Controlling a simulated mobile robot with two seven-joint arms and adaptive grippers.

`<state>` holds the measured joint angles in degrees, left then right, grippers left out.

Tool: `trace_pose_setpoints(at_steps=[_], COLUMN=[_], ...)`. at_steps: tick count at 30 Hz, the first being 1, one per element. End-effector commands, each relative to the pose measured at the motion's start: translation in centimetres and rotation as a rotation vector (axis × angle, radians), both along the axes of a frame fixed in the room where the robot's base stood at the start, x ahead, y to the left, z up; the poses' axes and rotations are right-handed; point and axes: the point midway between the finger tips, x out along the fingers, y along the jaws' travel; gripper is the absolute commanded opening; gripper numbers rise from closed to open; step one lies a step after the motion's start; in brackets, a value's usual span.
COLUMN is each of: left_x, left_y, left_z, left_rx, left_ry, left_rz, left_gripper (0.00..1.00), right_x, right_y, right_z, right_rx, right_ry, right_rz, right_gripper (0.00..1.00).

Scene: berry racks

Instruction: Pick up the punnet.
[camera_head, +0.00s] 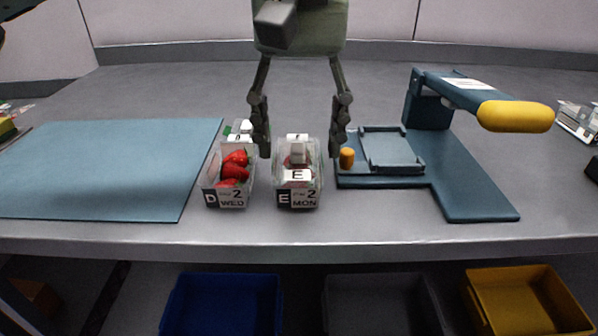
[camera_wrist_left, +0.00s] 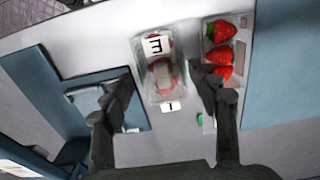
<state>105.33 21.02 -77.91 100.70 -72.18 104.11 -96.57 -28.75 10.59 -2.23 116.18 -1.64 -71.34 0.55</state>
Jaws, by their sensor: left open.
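A clear punnet (camera_head: 298,198) marked E, 2 and MON stands upright on the grey table. A second clear punnet (camera_head: 228,197), marked D, 2 and WED, stands just left of it with red strawberries inside. My left gripper (camera_head: 300,149) is open and points down, one finger on each side of the E punnet. In the left wrist view, the E punnet (camera_wrist_left: 158,62) lies between the two open fingers (camera_wrist_left: 161,76), with the D punnet (camera_wrist_left: 220,50) to its right. I see no clear contact. My right gripper is not in view.
A blue mat (camera_head: 110,170) lies left of the punnets. A blue press-like device (camera_head: 470,195) with a yellow handle (camera_head: 515,116) stands right, close to the E punnet. Blue (camera_head: 222,305), grey (camera_head: 380,308) and yellow (camera_head: 530,300) bins sit below the table's front edge.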

Motion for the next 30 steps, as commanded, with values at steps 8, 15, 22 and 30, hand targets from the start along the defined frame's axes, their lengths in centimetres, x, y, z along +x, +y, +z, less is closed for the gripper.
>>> trace_pose_setpoints(at_steps=[8,15,22,30], left_x=[0.3,0.3,0.3,0.3], left_y=[0.2,0.2,0.2,0.2], left_z=[-3.3,-3.5,-3.5,-3.5], left_rx=[0.0,0.0,0.0,-0.001], left_ry=[0.002,0.001,0.001,0.0], left_rz=[0.0,0.0,0.0,0.0], left_gripper=[0.6,0.6,0.31,0.16], right_x=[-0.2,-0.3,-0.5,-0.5], right_y=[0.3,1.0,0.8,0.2], right_z=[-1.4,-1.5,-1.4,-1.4], right_rx=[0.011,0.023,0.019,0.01], right_ry=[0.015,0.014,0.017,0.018], right_rz=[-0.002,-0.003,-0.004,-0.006], right_gripper=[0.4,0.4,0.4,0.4])
